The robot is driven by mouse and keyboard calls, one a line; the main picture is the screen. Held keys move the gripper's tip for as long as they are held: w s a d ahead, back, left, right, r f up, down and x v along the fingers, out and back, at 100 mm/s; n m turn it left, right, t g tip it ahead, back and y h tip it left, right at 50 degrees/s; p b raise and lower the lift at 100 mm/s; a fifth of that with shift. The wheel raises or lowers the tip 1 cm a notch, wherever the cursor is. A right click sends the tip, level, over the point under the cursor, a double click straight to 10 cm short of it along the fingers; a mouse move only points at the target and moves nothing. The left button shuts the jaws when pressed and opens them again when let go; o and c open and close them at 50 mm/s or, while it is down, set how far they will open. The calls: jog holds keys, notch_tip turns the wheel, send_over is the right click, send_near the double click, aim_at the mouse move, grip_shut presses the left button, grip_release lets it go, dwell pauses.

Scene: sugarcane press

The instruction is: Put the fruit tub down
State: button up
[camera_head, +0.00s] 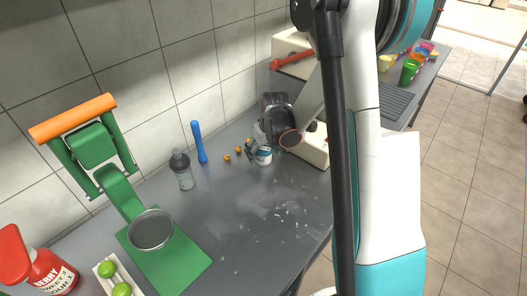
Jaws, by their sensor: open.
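A small white tub with a blue-teal label (264,156), which looks like the fruit tub, stands upright on the grey counter (235,205) near the wall. My gripper (251,148) is open, its dark fingers low at the tub's left side. Whether a finger touches the tub cannot be told at this size. My wrist hides part of the area behind and to the right of the tub.
Small orange fruits (238,150) lie left of the tub. A grey bottle (182,170), a blue stick-like tool (199,143) and a green press (122,190) stand further left. A white machine (290,45) is behind my arm.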

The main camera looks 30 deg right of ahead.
jog(key=shift+r, duration=0.15)
jog(key=p+v, duration=0.4)
jog(key=v, duration=0.8)
